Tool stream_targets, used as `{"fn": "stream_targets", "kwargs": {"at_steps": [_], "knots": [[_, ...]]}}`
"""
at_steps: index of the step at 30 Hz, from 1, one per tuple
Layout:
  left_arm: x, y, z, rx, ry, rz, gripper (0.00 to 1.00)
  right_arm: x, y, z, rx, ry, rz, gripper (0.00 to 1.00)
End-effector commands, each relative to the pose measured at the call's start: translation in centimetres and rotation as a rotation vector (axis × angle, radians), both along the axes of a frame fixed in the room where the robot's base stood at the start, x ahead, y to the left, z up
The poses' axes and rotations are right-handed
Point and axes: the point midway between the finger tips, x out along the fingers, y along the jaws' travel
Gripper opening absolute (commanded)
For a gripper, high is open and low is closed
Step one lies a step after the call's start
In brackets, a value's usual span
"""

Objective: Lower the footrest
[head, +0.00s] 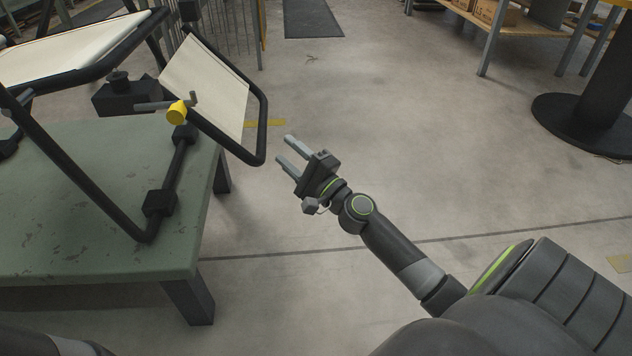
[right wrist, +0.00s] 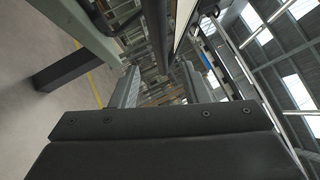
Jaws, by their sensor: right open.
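The footrest (head: 205,85) is a cream panel in a black tube frame. In the head view it juts past the right end of the lounger, tilted with its near right corner lowest. A yellow knob (head: 177,114) with a grey lever sits beside its left edge. The lounger's main cream panel (head: 75,48) is at the upper left. My right gripper (head: 286,149) is open and empty, right of the footrest's low corner and apart from it. In the right wrist view a dark tube (right wrist: 157,35), apparently the footrest frame, lies ahead of the open fingers. My left gripper is out of view.
The lounger stands on a worn green table (head: 95,258), whose edge and leg are left of my right gripper. A round black pedestal base (head: 580,125) and a wooden shelf (head: 515,25) stand at the right. The floor between is clear.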

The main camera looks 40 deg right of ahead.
Motion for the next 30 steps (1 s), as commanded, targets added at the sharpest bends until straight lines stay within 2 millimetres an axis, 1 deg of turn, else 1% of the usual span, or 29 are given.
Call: {"fn": "stream_targets", "kwargs": {"at_steps": [1,6,9,12,18,30], "knots": [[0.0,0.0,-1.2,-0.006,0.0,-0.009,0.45,-1.3,-0.3,-1.1,-0.003,0.001,0.0,0.41],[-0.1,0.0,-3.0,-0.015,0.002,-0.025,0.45,-4.5,-0.9,-2.0,-0.005,0.002,0.001,0.41],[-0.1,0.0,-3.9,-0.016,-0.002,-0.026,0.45,-5.8,-1.2,-2.3,-0.005,0.0,0.001,0.41],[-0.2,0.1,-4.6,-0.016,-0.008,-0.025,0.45,-6.8,-1.4,-2.4,-0.005,0.001,0.0,0.41],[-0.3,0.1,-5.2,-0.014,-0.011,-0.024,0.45,-7.7,-1.5,-2.4,0.0,0.0,0.001,0.41],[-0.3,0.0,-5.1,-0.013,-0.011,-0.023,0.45,-7.8,-1.5,-2.3,0.001,0.0,0.0,0.41]]}}
